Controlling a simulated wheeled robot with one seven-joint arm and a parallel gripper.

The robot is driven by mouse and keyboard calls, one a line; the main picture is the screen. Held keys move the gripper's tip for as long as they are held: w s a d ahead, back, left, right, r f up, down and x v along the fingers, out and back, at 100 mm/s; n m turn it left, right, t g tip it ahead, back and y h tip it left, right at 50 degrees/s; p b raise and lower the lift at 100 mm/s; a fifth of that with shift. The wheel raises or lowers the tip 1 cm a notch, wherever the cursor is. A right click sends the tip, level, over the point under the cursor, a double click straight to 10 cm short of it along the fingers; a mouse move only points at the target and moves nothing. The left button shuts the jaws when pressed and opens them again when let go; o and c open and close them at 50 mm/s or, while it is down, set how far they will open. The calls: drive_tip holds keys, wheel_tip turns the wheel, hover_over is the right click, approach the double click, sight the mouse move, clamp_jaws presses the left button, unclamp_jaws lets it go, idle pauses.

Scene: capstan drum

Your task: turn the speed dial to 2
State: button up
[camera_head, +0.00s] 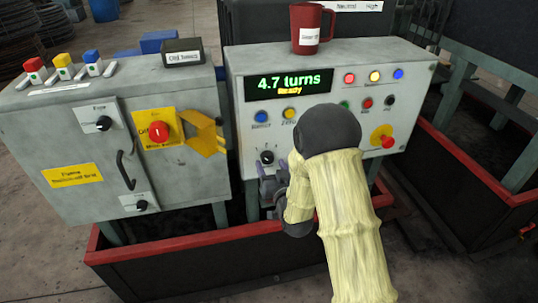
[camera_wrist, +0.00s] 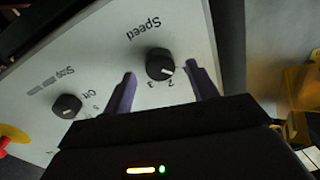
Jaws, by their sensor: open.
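The speed dial (camera_wrist: 160,65) is a round black knob with a white pointer mark, under the printed word "Speed" in the wrist view. The digits 2 and 3 show beside it, and its pointer slants toward the side of the 2. In the head view the dial (camera_head: 267,157) sits low on the left of the grey control panel. My gripper (camera_head: 268,174) is just below it there, partly hidden by my arm. In the wrist view its two purple fingers are open, one on each side of the dial, with gaps to the knob. Contact is not visible.
A second black knob (camera_wrist: 67,106), marked "Off", is left of the dial in the wrist view. The display (camera_head: 290,84) reads "4.7 turns". A red emergency button (camera_head: 383,138) and a red mug (camera_head: 309,28) are on the panel. A yellow guard (camera_head: 205,133) juts out to the left.

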drive_tip(key=shift+x, duration=0.95)
drive_tip(key=shift+d, duration=0.1)
drive_tip(key=c, duration=1)
